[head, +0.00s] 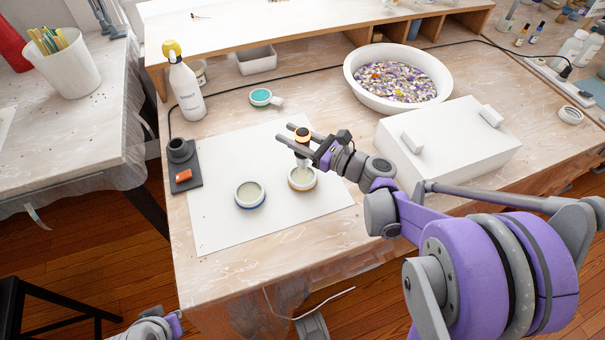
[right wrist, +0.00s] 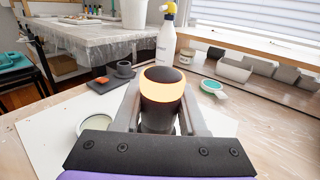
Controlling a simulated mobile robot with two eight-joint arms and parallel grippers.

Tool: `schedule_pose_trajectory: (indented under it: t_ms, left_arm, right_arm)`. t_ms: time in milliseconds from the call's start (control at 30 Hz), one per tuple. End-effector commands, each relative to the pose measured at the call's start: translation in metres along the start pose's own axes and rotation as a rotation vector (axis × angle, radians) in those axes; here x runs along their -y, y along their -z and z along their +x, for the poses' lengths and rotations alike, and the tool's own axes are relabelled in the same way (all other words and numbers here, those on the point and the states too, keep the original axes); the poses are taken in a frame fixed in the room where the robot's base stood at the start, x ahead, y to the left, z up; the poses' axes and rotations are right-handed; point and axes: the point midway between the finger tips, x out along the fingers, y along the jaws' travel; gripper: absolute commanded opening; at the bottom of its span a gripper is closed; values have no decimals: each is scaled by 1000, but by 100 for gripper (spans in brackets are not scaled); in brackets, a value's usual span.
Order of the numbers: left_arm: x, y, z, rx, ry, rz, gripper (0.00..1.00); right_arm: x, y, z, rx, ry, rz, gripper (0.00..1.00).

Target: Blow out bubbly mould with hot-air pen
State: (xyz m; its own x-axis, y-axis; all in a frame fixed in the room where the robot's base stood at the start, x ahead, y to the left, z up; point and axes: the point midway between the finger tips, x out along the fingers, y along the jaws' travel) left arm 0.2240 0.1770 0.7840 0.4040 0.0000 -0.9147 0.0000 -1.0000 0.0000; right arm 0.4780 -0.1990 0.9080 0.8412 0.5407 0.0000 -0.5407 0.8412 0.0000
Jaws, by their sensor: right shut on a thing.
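My right gripper (head: 297,141) is shut on the hot-air pen (head: 302,134), a dark cylinder with a glowing orange ring. The pen also shows upright between the fingers in the right wrist view (right wrist: 161,98). Its pale lower end is directly above a round mould with a tan rim (head: 302,178); I cannot tell if they touch. A second round mould with a blue rim (head: 250,194) lies to the left on the white sheet, its filling pale. Bubbles are too small to tell. My left gripper is out of view; only part of that arm shows at the bottom left.
A dark stand with a round holder and orange switch (head: 184,175) sits at the sheet's left edge. A spray bottle (head: 185,88), a teal-filled mould (head: 262,97) and a bowl of colourful chips (head: 398,75) stand behind. A white box (head: 448,140) is right. The front of the white sheet (head: 225,228) is clear.

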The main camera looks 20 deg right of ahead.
Motion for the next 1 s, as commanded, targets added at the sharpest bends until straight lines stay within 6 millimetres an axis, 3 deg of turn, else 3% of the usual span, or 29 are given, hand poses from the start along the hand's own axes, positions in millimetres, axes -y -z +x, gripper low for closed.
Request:
schedule_pose_trajectory:
  t_ms: [233,700,1000]
  left_arm:
    - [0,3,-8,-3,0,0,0]
    - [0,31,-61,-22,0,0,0]
    - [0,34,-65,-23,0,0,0]
  right_arm:
    - [-2,-10,5,1,-1,0,0]
    - [-16,-84,59,2,-2,0,0]
    - [-17,-90,66,0,0,0,0]
